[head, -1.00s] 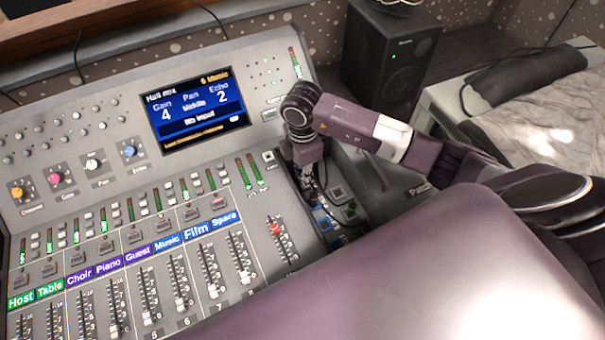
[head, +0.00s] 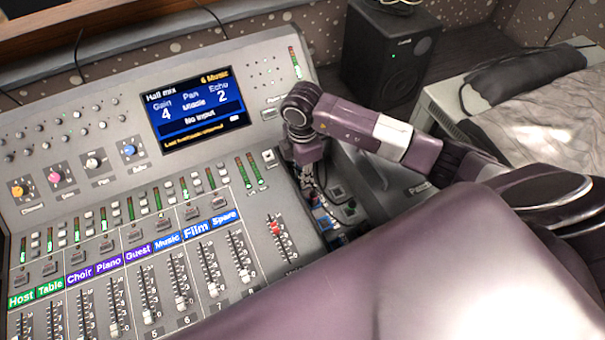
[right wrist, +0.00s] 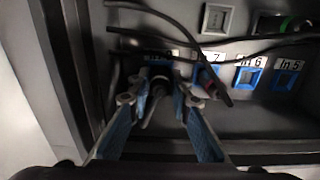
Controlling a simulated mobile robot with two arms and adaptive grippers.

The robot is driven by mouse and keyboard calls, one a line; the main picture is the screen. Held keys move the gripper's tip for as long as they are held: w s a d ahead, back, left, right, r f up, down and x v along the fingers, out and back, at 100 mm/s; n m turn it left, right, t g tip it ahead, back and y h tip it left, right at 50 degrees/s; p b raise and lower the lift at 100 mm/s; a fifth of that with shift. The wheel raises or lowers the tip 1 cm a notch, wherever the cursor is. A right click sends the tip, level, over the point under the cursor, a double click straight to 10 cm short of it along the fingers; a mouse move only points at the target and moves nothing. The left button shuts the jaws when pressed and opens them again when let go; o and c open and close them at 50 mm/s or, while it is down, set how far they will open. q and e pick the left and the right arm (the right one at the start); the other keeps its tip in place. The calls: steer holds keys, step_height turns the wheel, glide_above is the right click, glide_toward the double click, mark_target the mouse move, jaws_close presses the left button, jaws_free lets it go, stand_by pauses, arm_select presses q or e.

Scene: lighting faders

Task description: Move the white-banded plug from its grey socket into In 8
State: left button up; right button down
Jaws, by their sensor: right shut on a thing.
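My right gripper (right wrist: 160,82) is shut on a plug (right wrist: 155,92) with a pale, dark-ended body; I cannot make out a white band. In the head view the right gripper (head: 308,178) points down into the recess at the mixer's right end. In the wrist view it is at the left end of the blue socket row, left of socket 7 (right wrist: 206,76), In 6 (right wrist: 250,78) and In 5 (right wrist: 286,80). The socket behind the fingers is hidden, so I cannot tell whether the plug is in it. My left gripper is out of view.
Other dark cables cross above the row. The recess wall (right wrist: 75,70) is close on the left. The mixer screen (head: 195,105) reads "No input". A speaker (head: 385,55) stands behind.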

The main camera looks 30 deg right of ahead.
steer(key=shift+s+f, duration=0.15)
steer(key=shift+f, duration=0.1)
steer(key=c, duration=2)
jaws_free()
steer(key=shift+c, duration=0.2)
steer(key=o, duration=0.4)
steer(key=shift+c, duration=0.2)
step_height(320, 180, up, 12)
